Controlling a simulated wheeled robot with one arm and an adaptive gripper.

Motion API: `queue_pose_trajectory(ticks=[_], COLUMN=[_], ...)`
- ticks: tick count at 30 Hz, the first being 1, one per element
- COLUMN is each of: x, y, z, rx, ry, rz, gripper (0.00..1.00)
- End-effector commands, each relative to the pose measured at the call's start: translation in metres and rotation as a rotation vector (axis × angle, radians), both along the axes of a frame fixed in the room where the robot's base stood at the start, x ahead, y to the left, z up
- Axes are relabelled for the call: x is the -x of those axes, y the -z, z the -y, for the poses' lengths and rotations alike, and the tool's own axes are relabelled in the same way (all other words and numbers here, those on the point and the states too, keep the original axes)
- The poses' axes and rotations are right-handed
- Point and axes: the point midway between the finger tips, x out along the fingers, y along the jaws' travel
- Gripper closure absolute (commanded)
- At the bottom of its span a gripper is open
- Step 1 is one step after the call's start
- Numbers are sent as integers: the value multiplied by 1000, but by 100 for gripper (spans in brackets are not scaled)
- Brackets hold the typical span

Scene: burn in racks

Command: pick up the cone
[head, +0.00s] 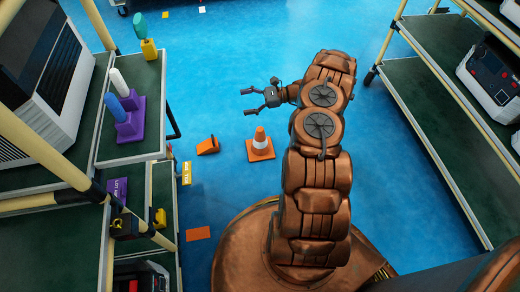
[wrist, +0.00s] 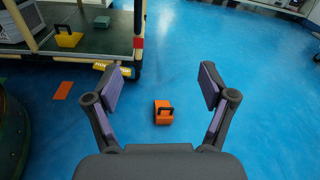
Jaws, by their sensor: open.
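The cone (head: 260,146) is orange with a white band and stands upright on the blue floor in the head view, on a square orange base. I do not see it in the wrist view. My gripper (head: 247,102) is open and empty, raised above the floor and up and slightly left of the cone in the head view. In the wrist view its two purple-padded fingers (wrist: 212,101) are spread wide, with nothing between the pads.
An orange object with a black handle (head: 208,146) sits on the floor left of the cone; the wrist view shows it too (wrist: 163,112). Shelving racks stand left (head: 133,150) and right (head: 425,130). An orange floor patch (head: 198,234) lies lower left. Blue floor between the racks is mostly clear.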

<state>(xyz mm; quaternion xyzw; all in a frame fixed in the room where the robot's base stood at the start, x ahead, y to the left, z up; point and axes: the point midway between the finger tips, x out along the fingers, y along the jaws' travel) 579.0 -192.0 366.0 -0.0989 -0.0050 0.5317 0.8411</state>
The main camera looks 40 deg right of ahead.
Motion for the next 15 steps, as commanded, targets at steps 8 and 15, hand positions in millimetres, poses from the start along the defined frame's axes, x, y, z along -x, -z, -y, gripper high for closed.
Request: queue_pose_trajectory(ticks=[8, 15], x=[25, 53], y=[126, 204], z=[58, 93], rx=[-99, -156], ry=[184, 308], rz=[-48, -75], gripper=[18, 18])
